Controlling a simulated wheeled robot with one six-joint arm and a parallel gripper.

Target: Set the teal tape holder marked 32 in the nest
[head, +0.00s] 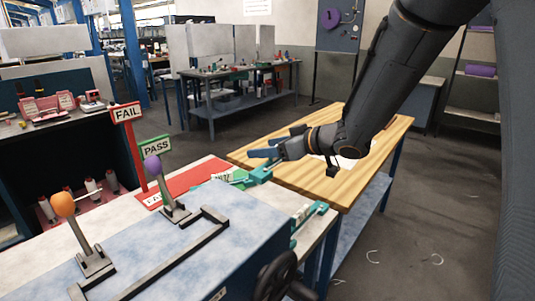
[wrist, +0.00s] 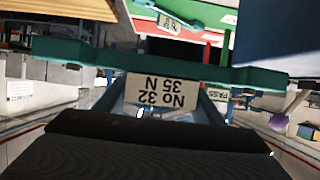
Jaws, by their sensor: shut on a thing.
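My gripper (head: 272,153) is shut on a teal tape holder (head: 262,172), just above the left edge of the wooden table. In the wrist view this teal holder (wrist: 75,54) spans the picture crosswise, with a white label reading "No 32" and "35 N" upside down. A second teal holder with a white label lies on the green area (wrist: 150,33) beyond it; its number is too small to read. Another teal part (head: 311,213) sits at the right end of the blue machine. I cannot tell which part is the nest.
A red FAIL sign (head: 126,112) and a green PASS sign (head: 155,147) stand beside the red mat (head: 190,180). Levers with an orange knob (head: 64,204) and a purple knob (head: 152,165) rise from the blue machine (head: 150,240). A handwheel (head: 277,277) is at its front. The wooden table (head: 335,190) is mostly clear.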

